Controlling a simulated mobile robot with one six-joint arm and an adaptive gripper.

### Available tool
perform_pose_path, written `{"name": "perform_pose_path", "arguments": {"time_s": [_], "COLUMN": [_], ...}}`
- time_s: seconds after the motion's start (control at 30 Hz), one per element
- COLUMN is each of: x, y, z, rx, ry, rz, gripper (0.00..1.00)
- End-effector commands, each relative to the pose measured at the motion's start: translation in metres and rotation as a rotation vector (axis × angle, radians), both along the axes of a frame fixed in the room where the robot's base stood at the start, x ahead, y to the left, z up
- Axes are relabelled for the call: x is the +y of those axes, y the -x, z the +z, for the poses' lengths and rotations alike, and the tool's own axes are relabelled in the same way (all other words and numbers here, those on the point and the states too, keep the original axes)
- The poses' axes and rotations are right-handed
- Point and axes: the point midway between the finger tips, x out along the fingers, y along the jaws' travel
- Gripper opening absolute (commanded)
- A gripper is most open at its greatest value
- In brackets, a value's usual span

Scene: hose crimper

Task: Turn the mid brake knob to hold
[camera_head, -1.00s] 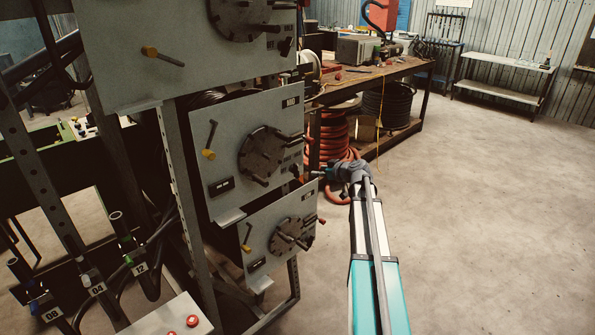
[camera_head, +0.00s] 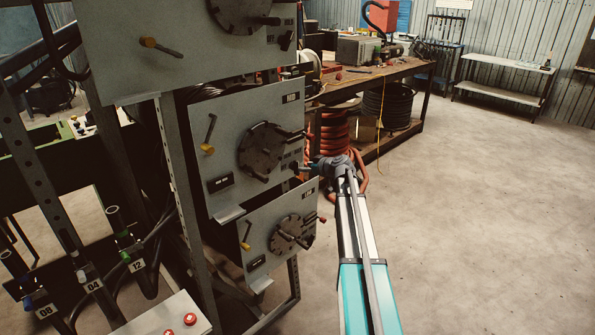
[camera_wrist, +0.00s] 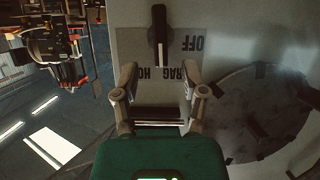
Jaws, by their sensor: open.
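The mid panel (camera_head: 235,135) is a grey plate marked MID, with a dark round wheel on it. In the wrist view, the black brake knob (camera_wrist: 158,37) has a white line on its lower half, pointing down the picture. OFF shows upside down right of the knob. Partly hidden DRAG and HOLD lettering lies below it, so I cannot tell which word the line meets. My gripper (camera_wrist: 161,74) is open and empty. Its fingers are apart, below the knob in the wrist view and not around it. In the head view, my gripper (camera_head: 308,167) is at the panel's right edge.
The mid wheel (camera_head: 262,150) has protruding pegs close to my gripper. Similar panels sit above (camera_head: 130,60) and below (camera_head: 262,235). A workbench (camera_head: 390,70) with a coiled orange hose (camera_head: 335,132) stands behind. The floor to the right is clear.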

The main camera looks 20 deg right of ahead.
Motion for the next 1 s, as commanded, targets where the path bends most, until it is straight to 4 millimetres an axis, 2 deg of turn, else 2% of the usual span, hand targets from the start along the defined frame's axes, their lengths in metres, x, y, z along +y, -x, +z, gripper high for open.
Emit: {"name": "perform_pose_path", "arguments": {"time_s": [0.03, 0.2, 0.4, 0.87, 0.9, 1.0], "x": [0.002, 0.009, 0.015, 0.018, 0.018, 0.018], "y": [-0.01, -0.031, -0.048, -0.054, -0.054, -0.054], "z": [-0.006, -0.015, -0.022, -0.023, -0.023, -0.023], "rx": [0.0, 0.0, 0.0, 0.0, 0.0, 0.0], "ry": [0.0, -0.001, 0.0, -0.001, -0.001, -0.001], "rz": [0.002, 0.0, 0.001, 0.0, 0.0, 0.0], "gripper": [0.56, 0.56, 0.56, 0.56, 0.54, 0.35]}}
